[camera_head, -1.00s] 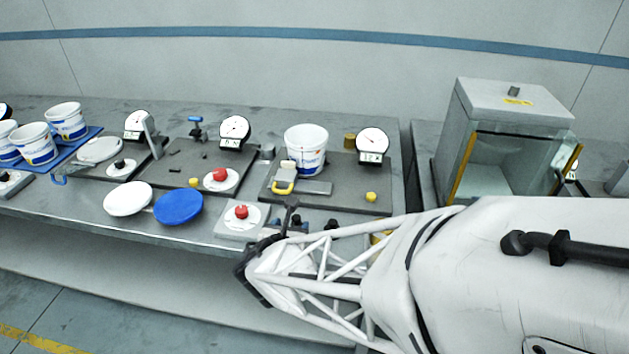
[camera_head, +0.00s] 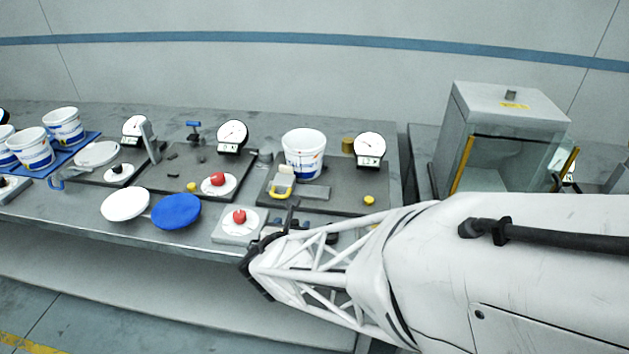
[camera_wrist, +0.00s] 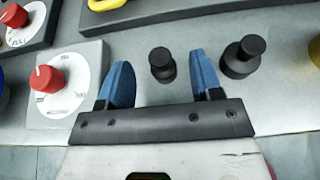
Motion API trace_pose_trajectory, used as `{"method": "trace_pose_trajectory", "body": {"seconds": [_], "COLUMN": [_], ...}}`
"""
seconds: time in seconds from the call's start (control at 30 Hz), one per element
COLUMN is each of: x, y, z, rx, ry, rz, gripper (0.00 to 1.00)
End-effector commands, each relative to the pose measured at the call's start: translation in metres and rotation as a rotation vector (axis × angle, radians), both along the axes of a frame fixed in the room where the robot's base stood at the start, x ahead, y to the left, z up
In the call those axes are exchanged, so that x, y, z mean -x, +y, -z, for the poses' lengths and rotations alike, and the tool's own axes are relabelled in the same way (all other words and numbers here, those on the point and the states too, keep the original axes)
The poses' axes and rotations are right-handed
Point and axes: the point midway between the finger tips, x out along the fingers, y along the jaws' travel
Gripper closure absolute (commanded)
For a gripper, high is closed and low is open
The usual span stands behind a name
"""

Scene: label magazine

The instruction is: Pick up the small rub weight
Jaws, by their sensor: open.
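Two black knobbed weights stand upright on the grey bench in the wrist view. The smaller one, the small rub weight (camera_wrist: 162,65), is between the tips of my gripper's fingers, with a gap on both sides. The larger weight (camera_wrist: 243,57) stands just right of the right finger. My gripper (camera_wrist: 160,76) is open and empty, with two blue fingers. In the head view my arm partly hides this part of the bench, and the weights cannot be told apart clearly.
A dial plate with a red knob (camera_wrist: 62,88) lies left of my gripper; it also shows in the head view (camera_head: 239,226). A glass-fronted cabinet (camera_head: 510,115) stands right.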

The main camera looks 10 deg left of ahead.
Motion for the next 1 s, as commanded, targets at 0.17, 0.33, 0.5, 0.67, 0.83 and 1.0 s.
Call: {"method": "trace_pose_trajectory", "body": {"seconds": [0.17,0.33,0.5,0.67,0.83,1.0], "x": [-0.014,-0.032,-0.043,-0.044,-0.044,-0.044], "y": [0.000,-0.001,0.000,0.000,0.000,0.000], "z": [0.007,0.014,0.018,0.018,0.018,0.018], "rx": [0.000,0.000,0.000,0.000,0.000,0.000], "ry": [0.001,0.000,0.001,0.000,0.000,0.000], "rz": [0.001,0.002,0.000,0.000,0.000,0.000], "gripper": [0.41,0.41,0.41,0.41,0.41,0.41]}}
